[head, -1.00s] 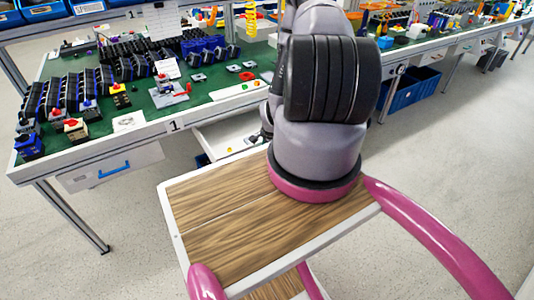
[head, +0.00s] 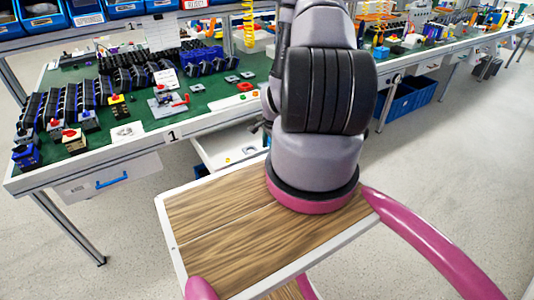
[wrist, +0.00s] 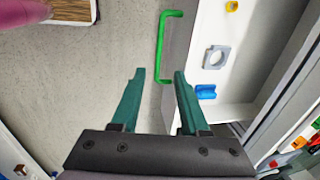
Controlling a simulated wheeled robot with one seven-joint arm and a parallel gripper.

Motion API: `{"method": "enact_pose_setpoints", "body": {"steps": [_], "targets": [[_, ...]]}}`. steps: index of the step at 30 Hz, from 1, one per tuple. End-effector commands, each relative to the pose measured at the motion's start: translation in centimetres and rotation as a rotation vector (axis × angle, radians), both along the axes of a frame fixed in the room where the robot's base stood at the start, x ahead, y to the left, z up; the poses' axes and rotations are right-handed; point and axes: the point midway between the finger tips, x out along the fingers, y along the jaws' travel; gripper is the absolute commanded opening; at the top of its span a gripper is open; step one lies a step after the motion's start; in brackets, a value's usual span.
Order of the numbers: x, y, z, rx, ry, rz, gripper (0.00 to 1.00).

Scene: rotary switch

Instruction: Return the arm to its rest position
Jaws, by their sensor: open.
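My arm (head: 327,85) rises from its mount on my wood-topped base, upright and folded, with its front links facing the camera. In the head view the gripper is mostly hidden behind the arm.
The open white drawer (head: 212,150) under the green workbench (head: 130,125) holds a grey ring part (wrist: 216,57), a blue piece (wrist: 206,92) and a yellow piece (wrist: 232,6). Switch parts crowd the bench top. Floor (head: 440,160) on the right is clear.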

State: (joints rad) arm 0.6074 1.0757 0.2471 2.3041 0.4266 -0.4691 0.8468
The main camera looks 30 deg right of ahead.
Motion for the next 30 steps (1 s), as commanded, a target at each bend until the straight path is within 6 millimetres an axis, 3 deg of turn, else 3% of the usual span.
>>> {"method": "enact_pose_setpoints", "body": {"steps": [20,23,26,30], "targets": [[0.3,-0.1,1.0,-0.005,-0.005,0.011,0.45],[1.5,-0.3,3.2,-0.019,-0.021,0.050,0.45],[3.3,-0.4,7.1,-0.044,-0.047,0.119,0.45],[5.5,0.2,13.8,-0.081,-0.087,0.234,0.45]]}}
